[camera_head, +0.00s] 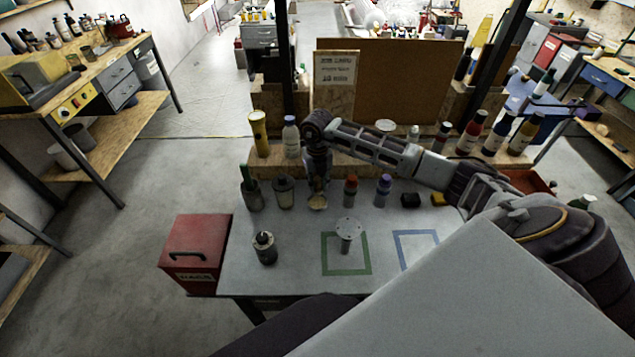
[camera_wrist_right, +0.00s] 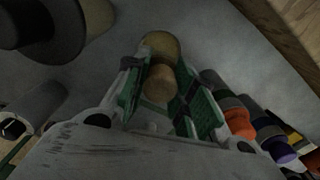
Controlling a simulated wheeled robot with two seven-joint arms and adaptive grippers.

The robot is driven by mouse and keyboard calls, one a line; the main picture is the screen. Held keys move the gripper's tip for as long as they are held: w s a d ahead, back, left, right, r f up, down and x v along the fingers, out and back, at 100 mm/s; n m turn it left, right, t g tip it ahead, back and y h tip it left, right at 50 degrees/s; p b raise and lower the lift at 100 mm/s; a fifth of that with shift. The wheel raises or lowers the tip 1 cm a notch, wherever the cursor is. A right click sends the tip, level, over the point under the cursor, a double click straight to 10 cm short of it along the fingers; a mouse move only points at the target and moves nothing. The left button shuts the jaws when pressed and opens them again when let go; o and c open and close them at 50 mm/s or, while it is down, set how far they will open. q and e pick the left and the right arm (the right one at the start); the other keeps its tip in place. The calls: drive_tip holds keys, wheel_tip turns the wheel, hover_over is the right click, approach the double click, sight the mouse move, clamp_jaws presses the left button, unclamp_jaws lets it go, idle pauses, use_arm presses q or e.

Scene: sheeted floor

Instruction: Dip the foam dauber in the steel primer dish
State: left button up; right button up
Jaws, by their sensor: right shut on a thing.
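My right gripper (camera_head: 318,188) reaches down over the back of the grey worktop. In the right wrist view its green-padded fingers (camera_wrist_right: 165,100) are shut on a tan, round-ended piece (camera_wrist_right: 160,84), which looks like the foam dauber. In the head view the tan end (camera_head: 318,203) shows just below the fingers, close to the worktop; I cannot tell whether it touches. A pale, speckled round top on a grey stem (camera_head: 347,227) stands at the green square outline; I cannot tell whether this is the steel primer dish. My left gripper is not in view.
A green-topped bottle (camera_head: 251,195) and a grey canister (camera_head: 284,192) stand left of the gripper. Red-capped (camera_head: 350,190) and purple-capped (camera_head: 383,190) bottles stand right. A dark-topped container (camera_head: 264,248) stands front left, beside a red box (camera_head: 196,250). The blue outline (camera_head: 416,234) looks empty.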

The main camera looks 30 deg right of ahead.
drive_tip(key=shift+f+b, duration=1.65)
drive_tip(key=shift+f, duration=1.25)
drive_tip(key=shift+f+b, duration=0.35)
drive_tip(key=shift+f, duration=0.1)
drive_tip(key=shift+s+f, duration=0.1)
drive_tip(key=shift+f, duration=0.1)
idle(1.3)
drive_tip(key=shift+r, duration=0.1)
drive_tip(key=shift+r+p, duration=2)
drive_tip(key=shift+r, duration=1.55)
